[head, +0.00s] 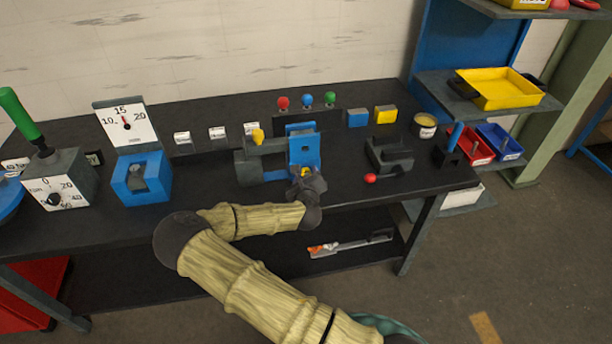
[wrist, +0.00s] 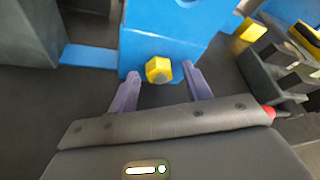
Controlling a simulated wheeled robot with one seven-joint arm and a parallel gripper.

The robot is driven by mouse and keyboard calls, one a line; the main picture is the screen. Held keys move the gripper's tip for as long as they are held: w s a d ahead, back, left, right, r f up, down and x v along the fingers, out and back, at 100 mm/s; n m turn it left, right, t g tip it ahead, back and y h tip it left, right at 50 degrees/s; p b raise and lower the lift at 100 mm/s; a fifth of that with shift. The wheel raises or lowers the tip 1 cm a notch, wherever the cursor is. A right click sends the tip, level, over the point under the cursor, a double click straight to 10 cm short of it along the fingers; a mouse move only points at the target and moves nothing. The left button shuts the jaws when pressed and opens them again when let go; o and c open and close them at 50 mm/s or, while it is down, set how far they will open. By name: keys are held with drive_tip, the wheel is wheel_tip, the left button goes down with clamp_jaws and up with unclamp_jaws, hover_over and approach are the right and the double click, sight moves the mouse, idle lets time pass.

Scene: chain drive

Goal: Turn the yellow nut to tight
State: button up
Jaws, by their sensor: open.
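The yellow nut (wrist: 159,70) is a small hexagonal piece on the lower front face of a blue block (wrist: 170,32). In the head view the nut (head: 304,172) shows just above my gripper, partly covered. My gripper (wrist: 160,82) has two purple fingers, apart, one on each side of the nut and slightly below it in the wrist view. The fingers do not appear to touch the nut. In the head view my gripper (head: 307,180) is at the front of the blue block (head: 304,148).
A grey fixture with a yellow knob (head: 258,136) stands left of the blue block. A dial gauge (head: 125,125) stands further left. The table front is mostly clear.

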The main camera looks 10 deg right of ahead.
drive_tip(key=c, duration=1)
drive_tip(key=shift+w+d+r+m+y+p, duration=0.1)
drive_tip(key=shift+d+m+y+p, duration=0.1)
drive_tip(key=shift+m+y+p, duration=0.65)
drive_tip(key=m+y, duration=0.1)
drive_tip(key=m, duration=0.1)
drive_tip(key=m+y, duration=0.1)
drive_tip(key=shift+d+m, duration=0.2)
drive_tip(key=shift+m, duration=0.15)
drive_tip(key=shift+d+f+m+y+b, duration=0.1)
drive_tip(key=shift+f+m+y+b, duration=0.1)
drive_tip(key=shift+m+y+b, duration=0.7)
drive_tip(key=shift+d+m+t+y+b, duration=0.1)
drive_tip(key=shift+m+t+y+b, duration=0.3)
drive_tip(key=shift+m+y, duration=0.95)
drive_tip(key=shift+m+h, duration=0.4)
drive_tip(key=shift+m, duration=0.05)
